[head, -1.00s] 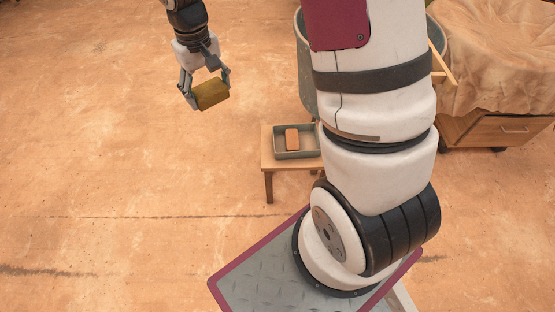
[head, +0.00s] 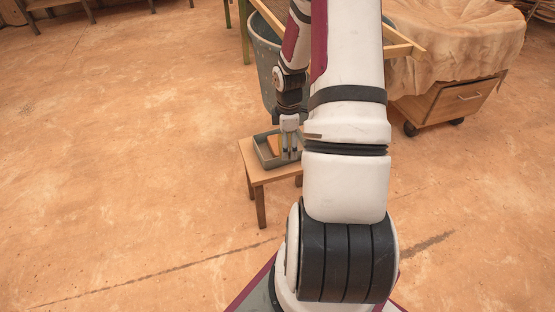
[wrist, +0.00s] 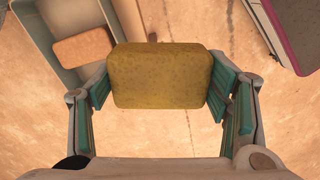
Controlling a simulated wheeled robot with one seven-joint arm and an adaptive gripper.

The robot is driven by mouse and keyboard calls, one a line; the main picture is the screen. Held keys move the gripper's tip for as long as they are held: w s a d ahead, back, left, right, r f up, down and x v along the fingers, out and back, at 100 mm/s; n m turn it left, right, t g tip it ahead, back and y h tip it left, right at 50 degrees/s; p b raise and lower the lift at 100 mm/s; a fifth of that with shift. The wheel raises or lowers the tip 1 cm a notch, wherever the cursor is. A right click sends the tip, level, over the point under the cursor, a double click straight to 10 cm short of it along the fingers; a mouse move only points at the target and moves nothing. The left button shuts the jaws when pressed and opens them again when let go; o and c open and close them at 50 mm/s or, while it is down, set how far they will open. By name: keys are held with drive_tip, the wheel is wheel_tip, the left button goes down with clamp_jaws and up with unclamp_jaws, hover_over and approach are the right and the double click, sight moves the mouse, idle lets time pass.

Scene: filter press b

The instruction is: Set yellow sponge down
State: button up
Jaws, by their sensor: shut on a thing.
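The yellow sponge (wrist: 158,76) is a worn, rounded block held between the two green-padded fingers of my gripper (wrist: 160,90) in the wrist view. My gripper (head: 290,152) hangs down at the right part of the tray in the head view, where I cannot make out the sponge. The grey-green tray (head: 262,161) sits on a small wooden stool (head: 262,176). An orange-brown block (head: 273,146) lies in the tray. In the wrist view the tray (wrist: 42,62) with this block (wrist: 84,46) is at upper left, beside the sponge. I cannot tell the sponge's height.
A large grey-green bin (head: 262,70) stands behind the stool, with wooden bars at its top. A cloth-covered wooden cart (head: 455,105) stands at the back right. The floor (head: 120,150) to the left is clear.

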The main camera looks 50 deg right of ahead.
drive_tip(key=s+d+f+n+b, duration=0.3)
drive_tip(key=s+d+f+b, duration=0.15)
drive_tip(key=s+f, duration=0.35)
drive_tip(key=w+d+f+b, duration=0.1)
drive_tip(key=w+d, duration=0.2)
drive_tip(key=w, duration=0.2)
drive_tip(key=w+d+b, duration=0.2)
drive_tip(key=w+d, duration=0.1)
drive_tip(key=w, duration=0.3)
drive_tip(key=w+d+f+b, duration=0.1)
drive_tip(key=w+d, duration=0.3)
drive_tip(key=w, duration=0.1)
drive_tip(key=shift+w+d+f+b, duration=0.1)
drive_tip(key=shift+w+f+b, duration=0.15)
drive_tip(key=shift+f+b, duration=1.15)
drive_tip(key=shift+f, duration=1.7)
drive_tip(key=shift+f, duration=0.15)
drive_tip(key=o, duration=0.7)
